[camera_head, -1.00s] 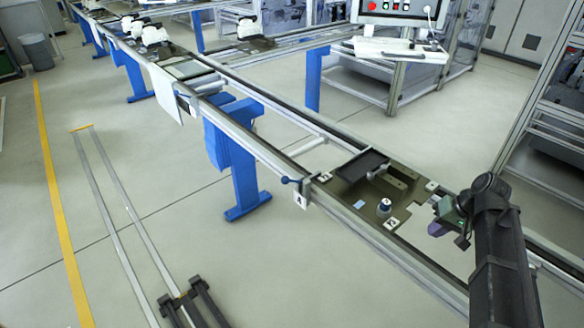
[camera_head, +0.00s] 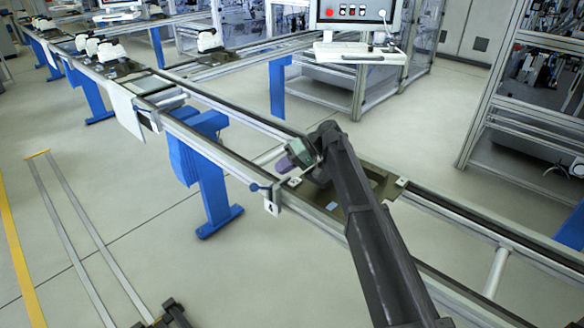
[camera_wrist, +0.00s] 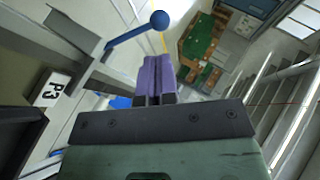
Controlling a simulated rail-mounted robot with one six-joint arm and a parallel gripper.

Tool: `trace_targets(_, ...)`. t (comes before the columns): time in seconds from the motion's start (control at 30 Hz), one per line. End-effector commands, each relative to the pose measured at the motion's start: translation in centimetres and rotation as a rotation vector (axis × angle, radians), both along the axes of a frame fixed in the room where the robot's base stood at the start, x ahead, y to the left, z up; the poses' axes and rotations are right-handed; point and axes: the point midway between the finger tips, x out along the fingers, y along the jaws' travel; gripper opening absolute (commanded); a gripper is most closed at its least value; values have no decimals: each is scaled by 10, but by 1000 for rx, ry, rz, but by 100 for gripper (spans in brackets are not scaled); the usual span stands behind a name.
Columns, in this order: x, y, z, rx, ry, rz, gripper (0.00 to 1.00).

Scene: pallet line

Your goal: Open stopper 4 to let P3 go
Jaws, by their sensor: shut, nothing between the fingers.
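The stopper lever, blue with a round knob (camera_head: 256,187), sticks out from the near rail of the conveyor above a small white tag (camera_head: 271,207) too small to read surely. In the wrist view the blue ball knob (camera_wrist: 159,19) and its arm lie just beyond my fingertips, with a visible gap. My gripper (camera_head: 284,164), with purple fingers (camera_wrist: 158,72), is shut and empty, beyond and above the lever. The pallet (camera_head: 332,207) sits on the conveyor, largely hidden by my arm. A P3 label (camera_wrist: 48,92) shows at left in the wrist view.
The conveyor rail (camera_head: 215,152) runs from upper left to lower right on blue legs (camera_head: 212,180). A white sheet (camera_head: 126,108) hangs on its near side farther up. A control panel (camera_head: 358,15) stands behind.

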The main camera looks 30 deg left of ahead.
Motion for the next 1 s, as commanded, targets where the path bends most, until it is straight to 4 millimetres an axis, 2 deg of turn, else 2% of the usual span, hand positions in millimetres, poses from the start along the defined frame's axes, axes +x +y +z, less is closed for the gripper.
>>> trace_targets(0.03, -8, 7, -13, 0, 0, 1, 0)
trace_targets(0.3, -36, 36, -37, 0, 0, 0, 0)
trace_targets(1.0, -50, 47, -41, -5, -26, 6, 0)
